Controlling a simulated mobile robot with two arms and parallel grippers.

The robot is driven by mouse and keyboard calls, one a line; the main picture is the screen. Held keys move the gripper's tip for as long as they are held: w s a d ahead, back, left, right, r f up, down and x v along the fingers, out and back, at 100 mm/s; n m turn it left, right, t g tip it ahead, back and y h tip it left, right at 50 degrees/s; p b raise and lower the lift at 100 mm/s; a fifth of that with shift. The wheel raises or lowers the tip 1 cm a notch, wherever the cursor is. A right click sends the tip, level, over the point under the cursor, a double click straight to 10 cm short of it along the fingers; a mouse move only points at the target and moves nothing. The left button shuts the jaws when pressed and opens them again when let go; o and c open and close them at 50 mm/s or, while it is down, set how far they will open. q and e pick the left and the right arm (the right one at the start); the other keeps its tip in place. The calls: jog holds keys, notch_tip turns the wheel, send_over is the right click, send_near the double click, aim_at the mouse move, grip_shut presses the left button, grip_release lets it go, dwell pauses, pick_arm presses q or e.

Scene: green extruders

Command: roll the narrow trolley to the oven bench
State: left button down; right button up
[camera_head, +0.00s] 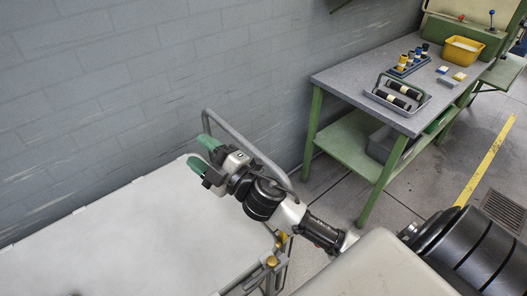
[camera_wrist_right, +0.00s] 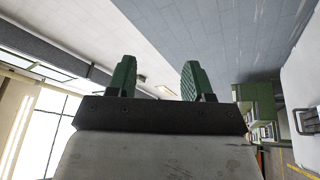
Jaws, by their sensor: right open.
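A pale flat-topped piece (camera_head: 110,235), which looks like the trolley, lies along the wall at the lower left. A grey tube handle (camera_head: 240,137) rises at its right end, with brass-coloured fittings (camera_head: 272,262) below. My right gripper (camera_head: 201,155) is open and empty, its green fingers over the pale top, close to the handle. I cannot tell whether it touches the handle. The fingers stand apart in the right wrist view (camera_wrist_right: 157,80). The wheels are hidden. I cannot tell which bench is the oven bench. My left gripper is not in view.
A green-legged bench (camera_head: 345,80) stands at the wall, bearing a wire-handled tray (camera_head: 398,101), a rack of small bottles (camera_head: 408,64) and a yellow bin (camera_head: 462,50). A green machine (camera_head: 465,32) is behind.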

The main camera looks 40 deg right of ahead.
jog(key=w+a+r+n+g+y, duration=0.1)
jog(key=a+n+g+y, duration=0.1)
jog(key=n+g+y, duration=0.3)
jog(key=a+r+n+g+y, duration=0.1)
jog(key=a+r+n+y, duration=0.1)
jog(key=n+y, duration=0.35)
jog(key=n+g+h, duration=1.1)
jog(key=g+h, duration=0.3)
jog(key=h, duration=0.2)
send_near(263, 155)
jog(key=shift+m, duration=0.25)
jog(key=f+p, duration=0.1)
jog(key=f, duration=0.1)
jog(key=a+f+p, duration=0.1)
jog(key=f, duration=0.2)
jog(key=f+p, duration=0.1)
jog(key=f, duration=0.2)
jog(key=shift+s+a+f, duration=0.1)
jog(key=shift+a+f, duration=0.1)
jog(key=shift+a, duration=0.15)
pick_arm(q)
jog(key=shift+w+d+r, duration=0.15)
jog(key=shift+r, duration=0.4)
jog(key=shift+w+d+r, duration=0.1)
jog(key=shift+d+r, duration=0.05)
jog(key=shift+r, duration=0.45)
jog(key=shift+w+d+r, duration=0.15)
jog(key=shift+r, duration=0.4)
pick_arm(e)
jog(key=shift+f, duration=0.65)
